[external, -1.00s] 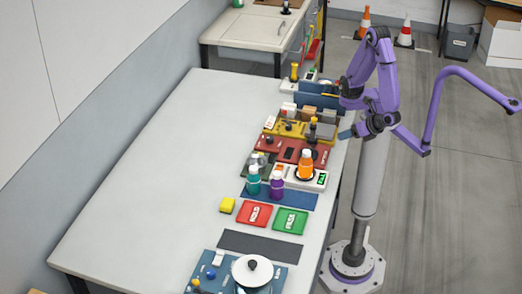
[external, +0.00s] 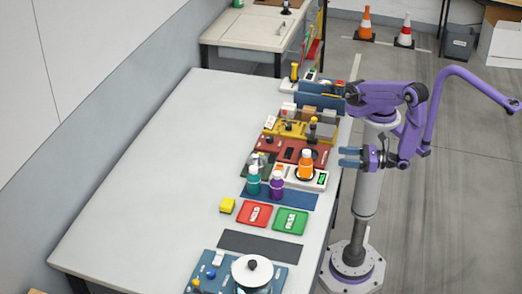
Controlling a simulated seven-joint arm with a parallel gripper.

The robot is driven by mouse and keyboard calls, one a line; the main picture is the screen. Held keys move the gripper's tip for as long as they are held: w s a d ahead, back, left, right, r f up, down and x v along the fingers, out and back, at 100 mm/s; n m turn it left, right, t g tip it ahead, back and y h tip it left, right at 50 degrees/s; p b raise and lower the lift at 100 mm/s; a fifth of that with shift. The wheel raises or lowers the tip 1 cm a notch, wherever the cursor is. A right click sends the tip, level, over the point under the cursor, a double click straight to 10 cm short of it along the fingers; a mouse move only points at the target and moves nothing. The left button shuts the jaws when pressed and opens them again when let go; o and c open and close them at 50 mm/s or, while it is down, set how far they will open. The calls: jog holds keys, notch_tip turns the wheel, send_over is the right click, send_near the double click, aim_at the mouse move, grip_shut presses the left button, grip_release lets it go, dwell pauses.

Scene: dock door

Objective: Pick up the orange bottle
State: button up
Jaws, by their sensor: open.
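A teal bottle (external: 253,181) and a purple bottle (external: 277,184) stand on a blue mat just left of the scale. A red board (external: 268,148) lies behind. Red (external: 254,214) and green (external: 291,221) trays lie in front. The table's left half is clear.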

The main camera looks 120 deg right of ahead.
aim_at(307, 151)
jog(key=x, duration=1.4)
jog(key=shift+r, duration=0.1)
jog(key=shift+a, duration=0.1)
grip_shut()
